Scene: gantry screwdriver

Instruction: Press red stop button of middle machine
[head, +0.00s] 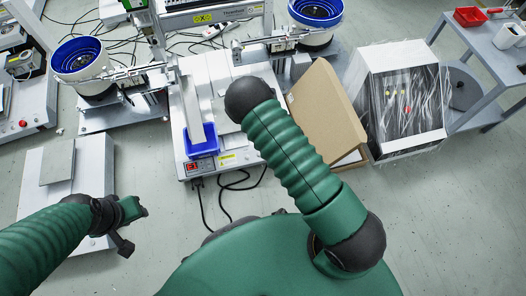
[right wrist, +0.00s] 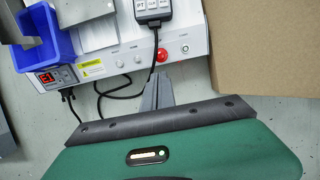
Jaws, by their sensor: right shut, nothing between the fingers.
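The middle machine (head: 192,90) stands at the top centre of the head view, with a red digital display on its front. My right arm hides the right part of that front. In the right wrist view the machine's front panel (right wrist: 110,66) holds a red button (right wrist: 162,55), a paler round button (right wrist: 184,48) to its right and small silver buttons to its left. My right gripper (right wrist: 163,78) is shut and empty, its tips just below the red button; I cannot tell whether they touch. My left gripper (head: 132,228) is at the lower left, away from the machine; its jaws are unclear.
A blue bin (right wrist: 44,38) sits at the machine's front left. A wired control box (right wrist: 153,10) rests above the buttons. A cardboard box (head: 325,105) stands right of the machine, beside a white box of bagged items (head: 400,145). Black cables hang below the panel.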

